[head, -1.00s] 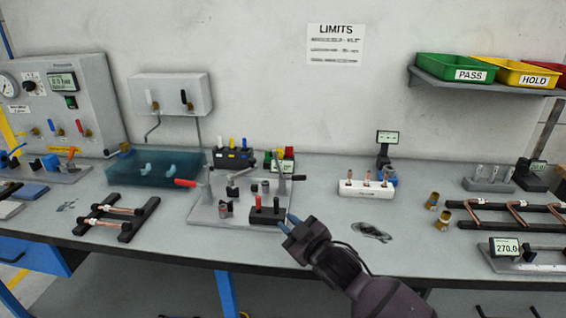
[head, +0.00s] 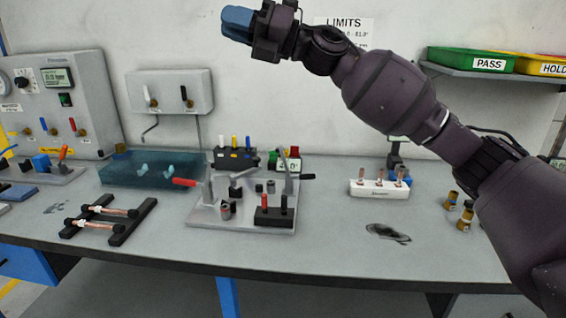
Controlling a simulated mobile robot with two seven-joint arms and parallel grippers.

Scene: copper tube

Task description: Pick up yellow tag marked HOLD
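A small yellow tag (head: 281,155) stands between a green and a red one in a rack at the back of the bench, just behind the clamp fixture (head: 200,214). It is partly hidden by the fixture's lever, and its lettering is too small to read. My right gripper (head: 237,24) is raised high at the top of the view, in front of the wall and well above the bench. Its blue fingers overlap from this angle, so their opening does not show. Nothing is visible hanging from it. My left gripper is not in view.
A yellow bin marked HOLD (head: 540,66) and a green bin marked PASS (head: 470,58) sit on the wall shelf at right. A blue tank (head: 150,172) and a white block with copper pieces (head: 378,190) flank the fixture. My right arm covers the bench's right side.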

